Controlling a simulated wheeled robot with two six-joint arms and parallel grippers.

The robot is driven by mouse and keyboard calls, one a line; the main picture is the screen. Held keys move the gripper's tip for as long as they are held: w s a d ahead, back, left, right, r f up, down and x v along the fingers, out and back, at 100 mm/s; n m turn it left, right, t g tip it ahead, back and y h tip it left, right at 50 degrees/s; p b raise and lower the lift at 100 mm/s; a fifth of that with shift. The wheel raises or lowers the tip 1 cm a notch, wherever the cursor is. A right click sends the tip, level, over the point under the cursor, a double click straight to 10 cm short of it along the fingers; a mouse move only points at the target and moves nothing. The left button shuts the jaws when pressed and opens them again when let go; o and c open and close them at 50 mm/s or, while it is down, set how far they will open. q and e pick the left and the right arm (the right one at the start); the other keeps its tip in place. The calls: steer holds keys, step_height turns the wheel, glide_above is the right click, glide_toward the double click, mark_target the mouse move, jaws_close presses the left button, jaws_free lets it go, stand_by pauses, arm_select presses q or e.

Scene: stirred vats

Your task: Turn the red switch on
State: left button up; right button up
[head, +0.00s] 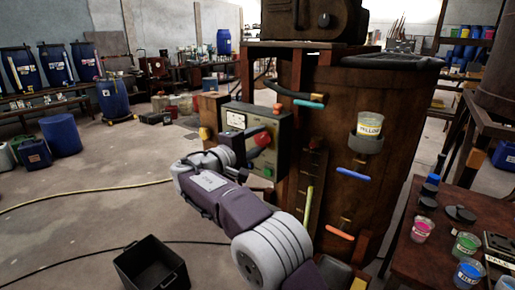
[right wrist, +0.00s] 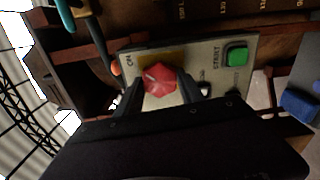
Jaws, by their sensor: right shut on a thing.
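The red switch (right wrist: 160,79) is a faceted knob on the face of a grey-beige control panel (right wrist: 220,72). In the right wrist view my right gripper (right wrist: 160,87) has its two dark fingers on either side of the knob, shut on it. A pale mark shows on the knob, but I cannot tell which setting it points to. In the head view the red switch (head: 262,139) shows on the panel's front, with my right gripper (head: 256,153) against it. My left gripper is in neither view.
The panel (head: 284,128) also carries a white gauge (head: 235,120). A black bin (head: 151,265) is on the floor.

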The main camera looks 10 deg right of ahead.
steer(key=shift+m+b, duration=0.35)
steer(key=shift+m, duration=0.15)
steer(key=o, duration=1.4)
steer(key=v, duration=0.9)
